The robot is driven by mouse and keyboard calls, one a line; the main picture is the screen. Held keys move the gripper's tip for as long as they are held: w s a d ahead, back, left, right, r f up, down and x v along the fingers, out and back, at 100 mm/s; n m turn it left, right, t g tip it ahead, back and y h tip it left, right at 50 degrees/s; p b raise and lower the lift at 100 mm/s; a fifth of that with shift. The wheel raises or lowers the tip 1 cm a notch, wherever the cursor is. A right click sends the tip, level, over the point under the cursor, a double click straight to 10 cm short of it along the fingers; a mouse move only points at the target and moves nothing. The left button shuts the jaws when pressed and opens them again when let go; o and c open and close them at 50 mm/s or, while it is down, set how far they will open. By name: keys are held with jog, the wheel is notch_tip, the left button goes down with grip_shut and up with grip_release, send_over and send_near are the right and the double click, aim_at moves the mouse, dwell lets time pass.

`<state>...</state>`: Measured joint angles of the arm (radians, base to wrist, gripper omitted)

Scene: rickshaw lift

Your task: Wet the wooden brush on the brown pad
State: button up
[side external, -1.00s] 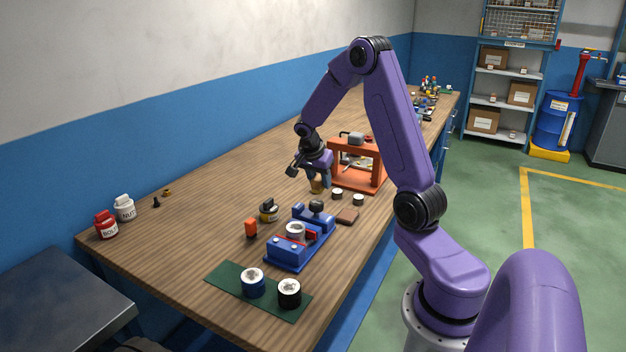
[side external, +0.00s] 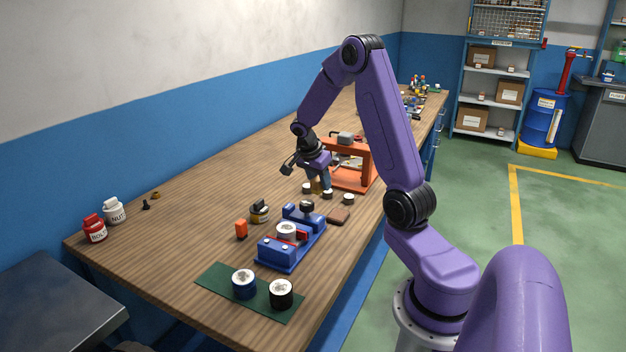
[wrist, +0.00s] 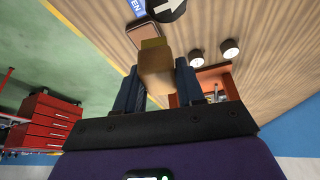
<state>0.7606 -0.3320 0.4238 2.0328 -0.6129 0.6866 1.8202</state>
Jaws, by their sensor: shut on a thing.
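My gripper (side external: 319,184) is shut on the wooden brush (wrist: 157,72), which shows between my fingers in the wrist view with its yellowish bristle end pointing away from me. The brown pad (side external: 338,215) lies flat on the workbench, in front and to the right of my gripper in the side view. In the wrist view the brown pad (wrist: 138,33) shows just beyond the bristles, partly covered by them. The brush looks apart from the pad in the side view. Part of the brush is hidden behind the small cylinders there.
Small light-topped cylinders (side external: 348,198) stand near my gripper. A blue fixture (side external: 290,240) with a black knob (side external: 307,206) stands in front of the pad. An orange frame (side external: 352,165) is behind my gripper. The bench's left part is largely clear.

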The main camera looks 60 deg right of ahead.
jog(key=shift+s+d+f+m+g+y, duration=0.2)
jog(key=shift+s+d+f+m+g, duration=0.35)
jog(key=shift+d+f+m, duration=0.75)
jog(key=shift+s+d+f+m+g+y, duration=0.25)
jog(key=shift+s+d+f+m, duration=0.55)
jog(key=shift+f, duration=1)
jog(key=shift+s+d+f+m+g+y, duration=0.15)
jog(key=shift+s+d+f+m+g, duration=0.25)
jog(key=shift+s+d+f+m, duration=0.75)
jog(key=shift+w+a+f, duration=0.2)
jog(key=shift+f, duration=0.3)
jog(key=shift+w+a+f, duration=0.15)
jog(key=shift+f, duration=0.35)
notch_tip(320, 180, up, 7)
